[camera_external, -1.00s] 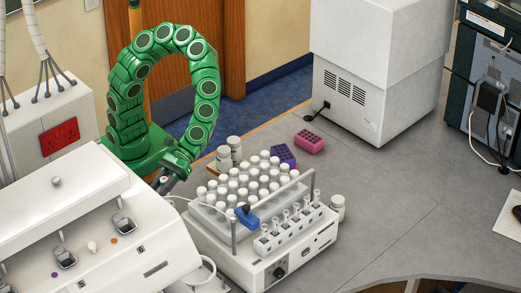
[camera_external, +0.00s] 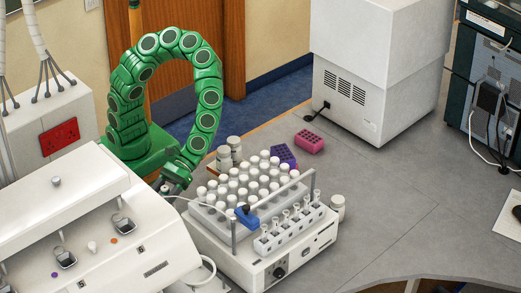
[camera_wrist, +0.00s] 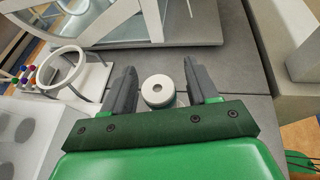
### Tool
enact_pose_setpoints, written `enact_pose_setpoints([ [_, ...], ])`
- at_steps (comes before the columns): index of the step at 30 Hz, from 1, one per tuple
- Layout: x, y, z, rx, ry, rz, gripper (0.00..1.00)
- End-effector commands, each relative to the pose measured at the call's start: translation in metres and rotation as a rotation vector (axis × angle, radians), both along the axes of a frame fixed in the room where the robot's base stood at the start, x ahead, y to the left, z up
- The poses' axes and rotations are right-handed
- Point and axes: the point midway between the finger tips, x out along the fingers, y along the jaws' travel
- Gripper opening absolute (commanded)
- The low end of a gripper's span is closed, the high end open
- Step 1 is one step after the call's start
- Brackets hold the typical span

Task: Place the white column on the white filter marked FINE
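My gripper (camera_wrist: 161,88) is open, with one finger on either side of the piece and gaps visible between. In the external view my gripper (camera_external: 172,188) is low behind the white machine, and its fingertips are partly hidden. No FINE marking is readable in either view, so I cannot pick out the white filter.
A white machine (camera_external: 150,215) stands front left of my arm. A rack device (camera_external: 270,272) with several white-capped bottles is to its right. Pink (camera_external: 309,141) and purple (camera_external: 283,155) racks lie behind. In the wrist view a white ring stand (camera_wrist: 62,68) is left of my gripper.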

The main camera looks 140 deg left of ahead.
Motion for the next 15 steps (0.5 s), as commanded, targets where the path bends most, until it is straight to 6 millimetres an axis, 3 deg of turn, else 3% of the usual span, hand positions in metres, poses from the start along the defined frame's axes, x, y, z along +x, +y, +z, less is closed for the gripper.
enact_pose_setpoints([
  [9, 0.000, 0.000, 0.003, 0.000, 0.000, 0.000, 0.59],
  [15, -0.002, 0.017, 0.009, 0.003, 0.000, 0.005, 0.59],
])
